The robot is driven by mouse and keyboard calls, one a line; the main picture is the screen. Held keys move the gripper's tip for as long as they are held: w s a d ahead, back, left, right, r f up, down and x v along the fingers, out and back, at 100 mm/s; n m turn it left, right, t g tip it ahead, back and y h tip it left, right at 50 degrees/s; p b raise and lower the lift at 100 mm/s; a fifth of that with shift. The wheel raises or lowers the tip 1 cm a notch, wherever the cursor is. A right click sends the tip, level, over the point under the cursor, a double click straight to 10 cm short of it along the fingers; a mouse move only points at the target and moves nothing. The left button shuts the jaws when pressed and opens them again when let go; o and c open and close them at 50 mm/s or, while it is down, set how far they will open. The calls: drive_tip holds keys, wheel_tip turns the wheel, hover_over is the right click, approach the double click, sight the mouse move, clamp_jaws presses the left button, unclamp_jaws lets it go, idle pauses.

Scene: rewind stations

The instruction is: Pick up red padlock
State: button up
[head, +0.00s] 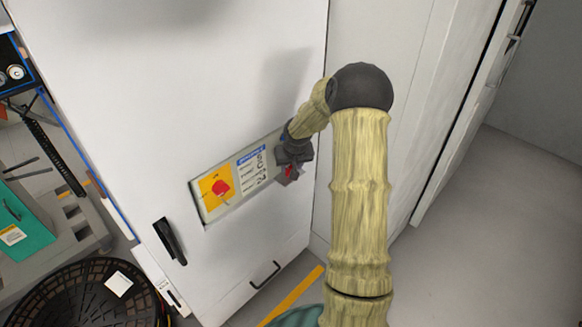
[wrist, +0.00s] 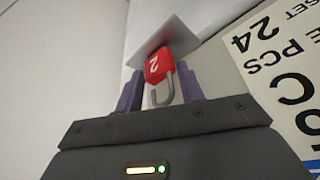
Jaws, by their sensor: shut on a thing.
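The red padlock (wrist: 160,66) shows in the wrist view with a white "2" on its body and a grey shackle toward my gripper. My gripper (wrist: 160,88) has a purple-grey finger on each side of the padlock and is shut on it. In the head view the gripper (head: 291,170) is at the right end of the panel on the white cabinet, and a small red part of the padlock (head: 289,171) shows between the fingers. A grey plate (wrist: 165,38) lies just beyond the padlock; I cannot tell whether they touch.
The white cabinet (head: 170,90) carries a panel with a red knob on yellow (head: 221,188) and a printed label (head: 252,168). Black handle (head: 170,241) is at lower left. A black basket (head: 85,297), a teal box (head: 20,225) and a grey pallet (head: 80,235) stand left. Floor at right is clear.

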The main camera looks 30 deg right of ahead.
wheel_tip(320, 180, up, 7)
drive_tip(key=shift+f+p, duration=0.1)
drive_tip(key=shift+p, duration=0.2)
drive_tip(key=s+d, duration=0.3)
drive_tip(key=s, duration=0.6)
drive_tip(key=s+d, duration=0.3)
drive_tip(key=s, duration=0.6)
drive_tip(key=shift+s+d, duration=0.3)
drive_tip(key=shift+d, duration=0.05)
drive_tip(key=shift+f, duration=0.15)
